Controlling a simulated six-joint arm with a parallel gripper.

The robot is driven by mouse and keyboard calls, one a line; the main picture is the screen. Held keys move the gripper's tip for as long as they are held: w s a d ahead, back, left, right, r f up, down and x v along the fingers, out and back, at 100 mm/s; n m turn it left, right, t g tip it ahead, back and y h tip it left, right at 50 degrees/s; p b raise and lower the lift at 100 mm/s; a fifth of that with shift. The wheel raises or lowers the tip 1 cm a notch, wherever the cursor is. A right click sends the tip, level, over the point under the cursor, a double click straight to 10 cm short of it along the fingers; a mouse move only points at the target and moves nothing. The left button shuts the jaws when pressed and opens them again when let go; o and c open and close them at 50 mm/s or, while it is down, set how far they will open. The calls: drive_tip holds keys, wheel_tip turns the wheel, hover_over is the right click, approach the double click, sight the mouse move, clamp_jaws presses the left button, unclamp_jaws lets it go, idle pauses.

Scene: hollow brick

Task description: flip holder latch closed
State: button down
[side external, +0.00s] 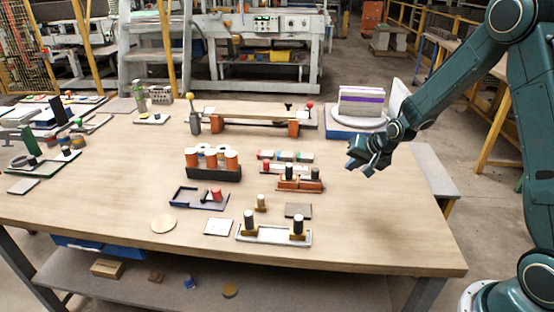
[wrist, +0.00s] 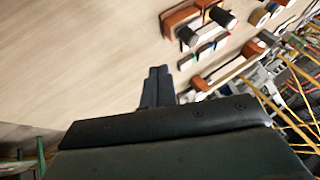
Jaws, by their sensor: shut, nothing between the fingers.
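My gripper (side external: 358,163) hangs above the right part of the table, to the right of the parts on it and clear of them. In the wrist view its fingers (wrist: 157,76) are together, with bare tabletop beyond the tips. An orange-brown holder (side external: 299,185) with dark upright cylinders stands to the left of my gripper. A brown holder with dark cylinders also shows at the top of the wrist view (wrist: 182,16). A long fixture with orange blocks (side external: 293,129) and a red knob (side external: 309,105) stands at the back. I cannot tell which part is the latch.
A dark rack (side external: 213,174) of orange and white cylinders stands mid-table. A white tray (side external: 273,236) with black-and-white cylinders is at the front. A purple-and-white block stack (side external: 361,102) stands at the back right. The table's right front is clear.

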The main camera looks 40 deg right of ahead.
sight(316, 171)
drive_tip(key=x, duration=0.7)
drive_tip(key=shift+w+a+r, duration=0.15)
drive_tip(key=shift+w+a, duration=0.55)
drive_tip(key=shift+w, duration=0.15)
drive_tip(key=shift+w+a, duration=0.35)
drive_tip(key=shift+w, duration=0.3)
drive_tip(key=shift+w+a, duration=0.1)
drive_tip(key=shift+w+a, duration=1.05)
